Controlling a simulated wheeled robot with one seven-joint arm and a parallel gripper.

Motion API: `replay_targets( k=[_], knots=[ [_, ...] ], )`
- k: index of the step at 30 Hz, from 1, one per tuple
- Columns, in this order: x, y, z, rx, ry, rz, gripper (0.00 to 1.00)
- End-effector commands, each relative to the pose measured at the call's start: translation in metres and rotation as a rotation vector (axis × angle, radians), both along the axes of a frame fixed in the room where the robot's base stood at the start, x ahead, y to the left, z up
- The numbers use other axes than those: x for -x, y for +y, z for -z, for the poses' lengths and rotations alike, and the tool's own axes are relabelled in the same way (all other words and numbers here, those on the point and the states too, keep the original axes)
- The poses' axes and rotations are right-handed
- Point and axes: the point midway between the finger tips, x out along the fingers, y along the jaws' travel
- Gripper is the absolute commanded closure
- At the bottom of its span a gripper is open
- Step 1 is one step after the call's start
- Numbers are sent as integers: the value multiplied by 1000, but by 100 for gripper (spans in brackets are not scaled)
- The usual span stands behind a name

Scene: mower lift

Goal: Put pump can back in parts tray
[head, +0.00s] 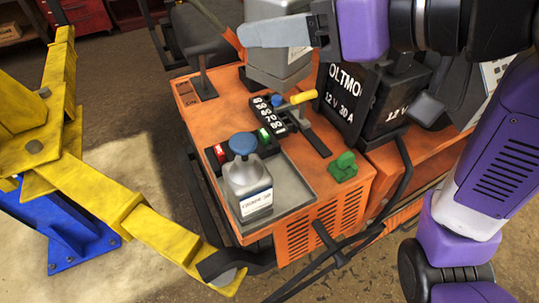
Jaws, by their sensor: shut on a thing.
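My gripper (276,32) is at the top of the head view. It is shut on a grey can (276,70), which I take to be the pump can. One pale finger crosses the can's near side; the can's top is cut off by the frame. A white label shows on its right side. The parts tray (290,198) is a shallow grey recess on the orange mower deck, below the gripper in the picture. A second grey can (247,188) with a blue cap and a white label stands upright at its left. The tray's right part is bare.
A dial strip (267,115) with a yellow-handled lever (303,97) lies between the held can and the tray. A green block (343,167) sits right of the tray. A black battery box (345,98) stands at right. A yellow lift arm (130,205) is at left.

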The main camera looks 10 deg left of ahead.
Motion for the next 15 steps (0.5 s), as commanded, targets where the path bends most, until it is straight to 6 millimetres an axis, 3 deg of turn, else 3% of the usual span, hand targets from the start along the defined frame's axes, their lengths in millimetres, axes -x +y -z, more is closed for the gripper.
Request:
replay_targets(
  k=[15],
  knots=[
    [0, 0, 97, -3, 3, 2, 100]
  ],
)
